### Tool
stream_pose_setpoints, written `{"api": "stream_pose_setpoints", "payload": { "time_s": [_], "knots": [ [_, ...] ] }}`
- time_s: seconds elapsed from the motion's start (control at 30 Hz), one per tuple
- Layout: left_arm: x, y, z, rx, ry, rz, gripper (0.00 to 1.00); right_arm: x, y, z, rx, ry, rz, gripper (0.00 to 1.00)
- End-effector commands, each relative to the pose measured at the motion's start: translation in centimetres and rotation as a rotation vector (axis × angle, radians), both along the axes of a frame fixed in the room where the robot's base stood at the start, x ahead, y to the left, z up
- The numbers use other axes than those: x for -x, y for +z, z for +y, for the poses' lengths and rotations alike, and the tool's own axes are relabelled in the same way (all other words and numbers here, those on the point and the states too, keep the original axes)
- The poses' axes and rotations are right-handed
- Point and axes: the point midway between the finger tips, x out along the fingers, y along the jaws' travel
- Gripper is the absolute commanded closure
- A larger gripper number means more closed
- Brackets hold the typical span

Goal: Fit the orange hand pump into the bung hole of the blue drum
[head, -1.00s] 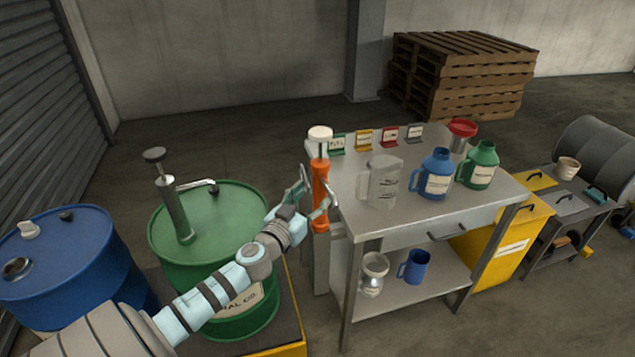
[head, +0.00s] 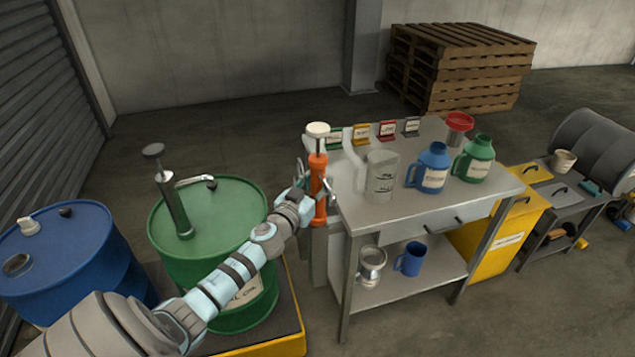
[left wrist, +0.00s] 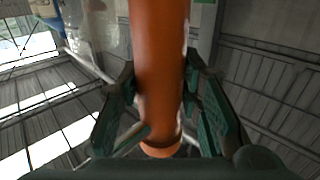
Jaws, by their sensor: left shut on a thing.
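The orange hand pump (head: 318,175) stands upright at the left end of the steel bench, with a white knob on top. My left gripper (head: 317,192) is shut on its orange body. In the left wrist view the pump (left wrist: 158,70) fills the middle, between the two dark fingers of the gripper (left wrist: 158,105). The blue drum (head: 70,270) stands at the far left. Its top has a dark round opening with a metal rim (head: 17,264), a white cap (head: 30,227) and a small dark plug. My right gripper is in neither view.
A green drum (head: 215,225) with its own pump (head: 172,195) stands between the blue drum and the bench, on a yellow-edged platform (head: 290,335). The bench (head: 430,205) holds jugs and a red funnel. Pallets (head: 460,70) stand behind.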

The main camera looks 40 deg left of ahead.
Motion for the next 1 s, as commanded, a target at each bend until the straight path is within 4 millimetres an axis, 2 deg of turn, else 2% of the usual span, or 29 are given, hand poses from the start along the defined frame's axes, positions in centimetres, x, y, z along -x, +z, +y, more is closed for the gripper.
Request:
{"api": "stream_pose_setpoints", "payload": {
  "time_s": [0.03, 0.07, 0.17, 0.2, 0.53, 1.0],
  "knots": [
    [0.0, 0.0, 0.0, 0.000, 0.000, 0.000, 1.00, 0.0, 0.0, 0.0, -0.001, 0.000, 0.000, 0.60],
    [0.0, 0.0, 0.0, 0.000, 0.000, 0.001, 0.72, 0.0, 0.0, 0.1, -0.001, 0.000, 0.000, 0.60],
    [0.0, 0.0, 0.0, 0.000, 0.000, 0.001, 0.88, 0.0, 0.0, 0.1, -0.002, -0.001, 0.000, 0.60],
    [0.0, 0.0, 0.0, 0.000, 0.000, 0.001, 0.90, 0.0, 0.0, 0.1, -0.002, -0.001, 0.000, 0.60],
    [0.0, 0.3, 0.0, -0.001, -0.001, -0.002, 0.90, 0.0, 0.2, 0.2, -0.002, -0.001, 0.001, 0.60],
    [0.0, 2.3, 0.0, 0.000, 0.000, -0.002, 0.90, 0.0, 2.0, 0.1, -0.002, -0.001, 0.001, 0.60]
  ]
}}
